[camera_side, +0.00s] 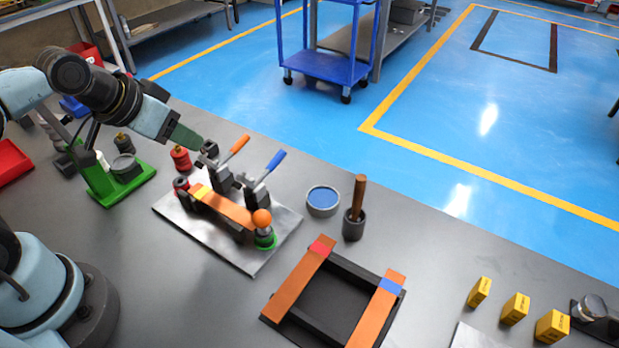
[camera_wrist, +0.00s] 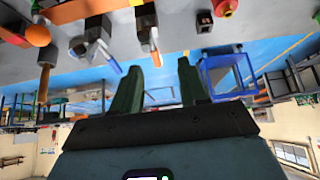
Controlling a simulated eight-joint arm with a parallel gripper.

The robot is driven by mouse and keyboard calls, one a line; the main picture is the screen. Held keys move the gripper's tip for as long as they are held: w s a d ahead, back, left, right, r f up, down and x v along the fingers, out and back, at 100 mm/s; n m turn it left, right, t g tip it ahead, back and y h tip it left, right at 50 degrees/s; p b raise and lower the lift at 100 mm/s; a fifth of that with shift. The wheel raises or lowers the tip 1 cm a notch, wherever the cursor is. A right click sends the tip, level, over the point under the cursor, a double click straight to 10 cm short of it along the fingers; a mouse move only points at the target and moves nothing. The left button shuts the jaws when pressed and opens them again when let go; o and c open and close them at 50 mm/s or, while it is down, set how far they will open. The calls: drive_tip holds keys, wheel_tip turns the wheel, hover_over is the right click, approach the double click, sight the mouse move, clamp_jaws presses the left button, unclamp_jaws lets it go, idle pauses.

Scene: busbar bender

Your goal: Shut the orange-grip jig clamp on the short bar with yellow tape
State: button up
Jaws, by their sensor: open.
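The short copper bar with yellow tape (camera_side: 201,191) lies along the jig on a bright metal plate (camera_side: 225,247). The clamp with the orange grip (camera_side: 239,145) stands behind the bar's taped end, its handle raised and tilted back. A second clamp with a blue grip (camera_side: 276,160) stands to its right, handle also raised. My gripper (camera_side: 197,143) is at the left of the orange grip, apart from it. In the wrist view my open gripper (camera_wrist: 160,65) shows two green fingers with nothing held. The orange grip (camera_wrist: 155,59) appears between them, beyond the tips; the blue grip (camera_wrist: 113,65) is left.
An orange ball knob (camera_side: 262,218) stands at the bar's right end. A black rack (camera_side: 330,303) with two bars lies in front.

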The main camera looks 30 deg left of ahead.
drive_tip(key=shift+w+r, duration=0.15)
drive_tip(key=shift+r, duration=0.15)
drive_tip(key=shift+c, duration=1.3)
drive_tip(key=shift+w+d+r+g, duration=0.15)
drive_tip(key=shift+w+r+g, duration=0.45)
drive_tip(key=shift+r+g, duration=0.3)
drive_tip(key=c, duration=0.5)
drive_tip(key=w+d+r+g, duration=0.1)
drive_tip(key=w+r+g, duration=0.4)
drive_tip(key=r, duration=0.1)
drive_tip(key=shift+w+d+r+g, duration=0.25)
drive_tip(key=shift+w+r+g, duration=0.5)
drive_tip(key=shift+g, duration=0.35)
drive_tip(key=shift+f, duration=0.1)
